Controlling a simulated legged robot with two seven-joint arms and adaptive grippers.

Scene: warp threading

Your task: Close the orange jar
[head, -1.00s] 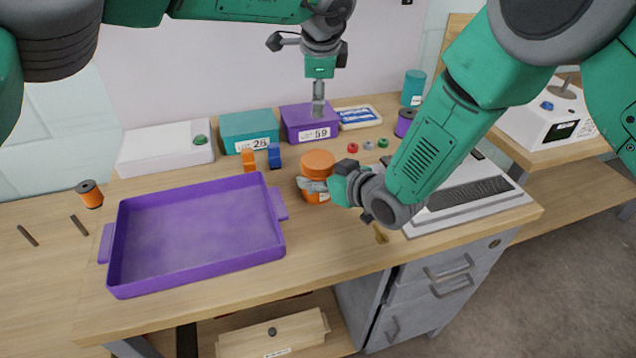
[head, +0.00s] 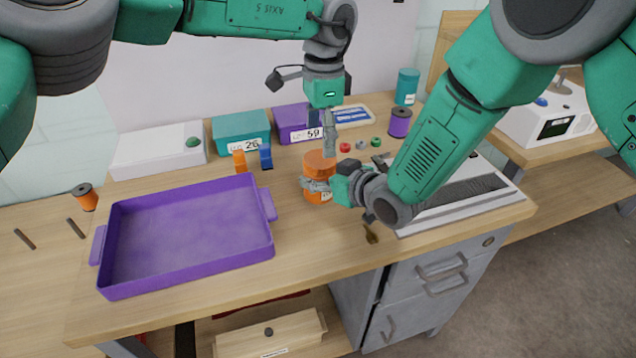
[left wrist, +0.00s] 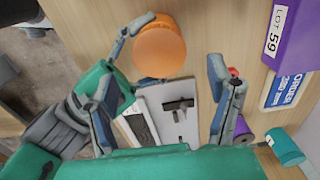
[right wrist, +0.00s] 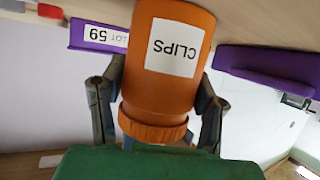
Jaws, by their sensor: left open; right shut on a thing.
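The orange jar (head: 318,193) stands upright on the table, with its orange lid (head: 320,162) on top. In the right wrist view the jar (right wrist: 165,85) appears upside down with a CLIPS label. My right gripper (head: 312,185) is shut around the jar's side, one finger on each side. My left gripper (head: 328,140) is open and points down just above and behind the lid. In the left wrist view the lid (left wrist: 160,50) lies ahead of the open fingers, not between them. Whether the lid is fully seated cannot be told.
A purple tray (head: 265,203) lies left of the jar. Teal and purple LOT boxes (head: 292,123) stand behind, with orange and blue clips (head: 265,156) before them. Small colored pieces (head: 345,147) and a purple spool (head: 400,122) are at right. A grey-white device (head: 470,195) lies behind my right arm.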

